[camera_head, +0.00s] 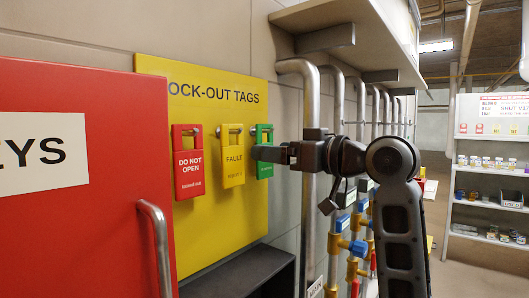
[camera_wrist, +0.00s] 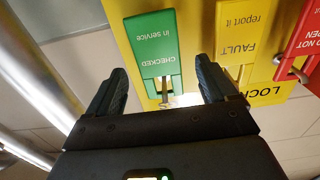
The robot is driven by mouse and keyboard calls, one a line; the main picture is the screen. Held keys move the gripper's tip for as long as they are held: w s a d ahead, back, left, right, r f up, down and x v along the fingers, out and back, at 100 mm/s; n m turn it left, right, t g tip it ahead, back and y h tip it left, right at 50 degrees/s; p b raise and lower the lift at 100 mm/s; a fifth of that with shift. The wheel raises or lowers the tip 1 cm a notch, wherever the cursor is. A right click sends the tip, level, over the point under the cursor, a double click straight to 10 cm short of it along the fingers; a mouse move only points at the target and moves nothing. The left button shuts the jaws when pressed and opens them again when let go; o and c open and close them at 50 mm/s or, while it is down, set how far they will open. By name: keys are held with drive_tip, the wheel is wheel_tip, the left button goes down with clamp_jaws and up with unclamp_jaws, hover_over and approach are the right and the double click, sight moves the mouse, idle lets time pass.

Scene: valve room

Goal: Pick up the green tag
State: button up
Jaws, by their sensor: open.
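The green tag (camera_head: 264,171) hangs on a peg at the right end of the yellow lock-out board (camera_head: 205,84). In the wrist view the green tag (camera_wrist: 153,40) appears upside down and reads "CHECKED" and "in service". My gripper (camera_head: 258,153) is open in front of it and hides its middle in the head view. In the wrist view my gripper's fingers (camera_wrist: 161,74) stand to either side of the tag's hook end, with gaps showing. Whether they reach the tag's depth I cannot tell.
A yellow "FAULT" tag (camera_head: 232,165) hangs close to the left, and a red "DO NOT OPEN" tag (camera_head: 188,170) beyond it. A grey vertical pipe (camera_head: 310,200) stands just right of the board. A red cabinet (camera_head: 75,240) is at left; a dark ledge (camera_head: 235,277) lies below.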

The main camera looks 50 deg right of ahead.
drive_tip(key=w, duration=0.4)
drive_tip(key=shift+r, duration=0.15)
drive_tip(key=shift+c, duration=0.3)
drive_tip(key=c, duration=1)
drive_tip(key=shift+r+p, duration=0.25)
drive_tip(key=shift+p, duration=0.15)
